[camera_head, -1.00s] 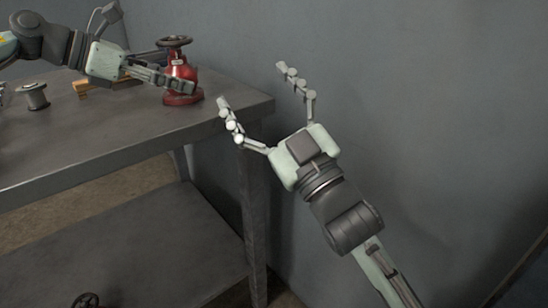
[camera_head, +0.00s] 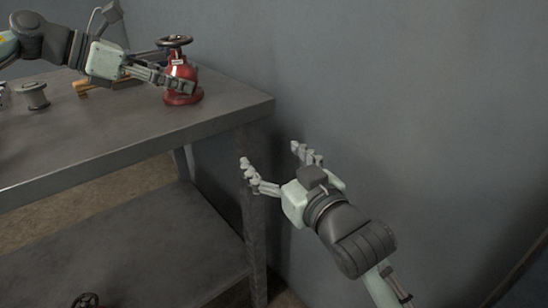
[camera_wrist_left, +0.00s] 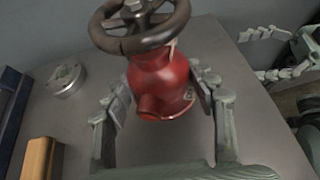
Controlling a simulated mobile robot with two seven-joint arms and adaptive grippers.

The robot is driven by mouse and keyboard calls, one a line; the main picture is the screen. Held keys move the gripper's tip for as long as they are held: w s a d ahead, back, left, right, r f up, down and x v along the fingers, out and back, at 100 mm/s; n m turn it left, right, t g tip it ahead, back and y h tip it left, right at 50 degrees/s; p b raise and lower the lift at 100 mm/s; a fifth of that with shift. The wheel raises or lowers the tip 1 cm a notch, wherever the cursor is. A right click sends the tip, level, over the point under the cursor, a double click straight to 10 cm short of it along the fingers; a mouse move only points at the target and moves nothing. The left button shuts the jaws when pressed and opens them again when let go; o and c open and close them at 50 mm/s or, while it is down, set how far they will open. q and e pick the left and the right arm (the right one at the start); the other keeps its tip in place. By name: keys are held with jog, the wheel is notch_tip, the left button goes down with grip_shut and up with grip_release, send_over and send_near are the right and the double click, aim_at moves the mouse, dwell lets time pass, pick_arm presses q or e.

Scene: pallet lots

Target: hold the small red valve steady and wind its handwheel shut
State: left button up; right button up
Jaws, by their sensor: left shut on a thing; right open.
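The small red valve (camera_head: 180,72) stands upright near the right end of the grey table, its dark handwheel (camera_head: 174,41) on top. My left gripper (camera_head: 180,86) is shut on the valve body from the left. In the left wrist view the red valve (camera_wrist_left: 160,82) sits between the two fingers, with the handwheel (camera_wrist_left: 140,22) above them. My right gripper (camera_head: 272,155) is open and empty, off the table's right end and lower than the valve. It is clear of the valve.
The grey table (camera_head: 110,138) has a lower shelf (camera_head: 150,245) with a dark wheel-shaped thing (camera_head: 86,300) on it. A metal spool (camera_head: 35,95) and a wooden block (camera_head: 82,88) lie left of the valve. A grey wall stands behind; the table's front is clear.

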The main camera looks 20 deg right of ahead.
pick_arm(q)
jog(key=o, duration=1)
jog(key=shift+c, duration=0.2)
